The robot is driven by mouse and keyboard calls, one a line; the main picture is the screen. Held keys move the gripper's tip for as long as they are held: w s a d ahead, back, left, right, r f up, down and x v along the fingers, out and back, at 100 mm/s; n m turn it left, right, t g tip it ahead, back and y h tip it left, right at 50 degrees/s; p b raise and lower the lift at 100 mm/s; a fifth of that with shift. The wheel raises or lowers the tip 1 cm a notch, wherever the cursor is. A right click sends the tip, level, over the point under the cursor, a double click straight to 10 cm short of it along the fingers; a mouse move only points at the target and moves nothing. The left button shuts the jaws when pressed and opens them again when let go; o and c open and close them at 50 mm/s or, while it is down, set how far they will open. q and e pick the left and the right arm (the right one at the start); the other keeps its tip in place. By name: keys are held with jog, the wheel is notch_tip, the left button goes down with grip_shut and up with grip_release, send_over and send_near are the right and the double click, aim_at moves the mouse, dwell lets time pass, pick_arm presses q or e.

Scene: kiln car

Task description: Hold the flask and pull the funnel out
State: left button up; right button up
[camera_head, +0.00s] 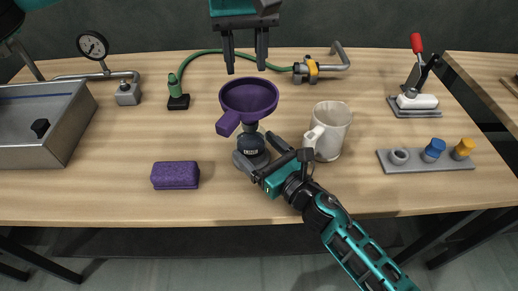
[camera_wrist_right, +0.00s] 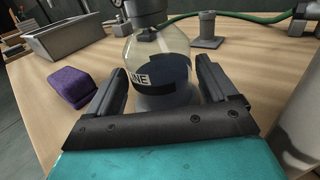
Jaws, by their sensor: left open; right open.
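The purple funnel (camera_head: 248,97) sits upright in the neck of the flask (camera_head: 250,150), with its handle tab toward the front left. The flask is clear with dark contents and a label, and stands on the table. It also shows in the right wrist view (camera_wrist_right: 160,65). My right gripper (camera_head: 262,158) is open, with its fingers on either side of the flask's lower body; contact cannot be told. In the right wrist view my right gripper (camera_wrist_right: 160,90) hides part of the flask's base. My left gripper (camera_head: 246,70) is open and empty, pointing down above and behind the funnel.
A white mug (camera_head: 328,130) stands close to the right of the flask and my right gripper. A purple sponge-like block (camera_head: 176,175) lies to the left. A green hose (camera_head: 205,52) runs behind. The table's front left is mostly clear.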

jog(key=c, duration=1.1)
pick_arm(q)
jog(key=shift+o, duration=0.3)
pick_arm(e)
jog(key=shift+c, duration=0.2)
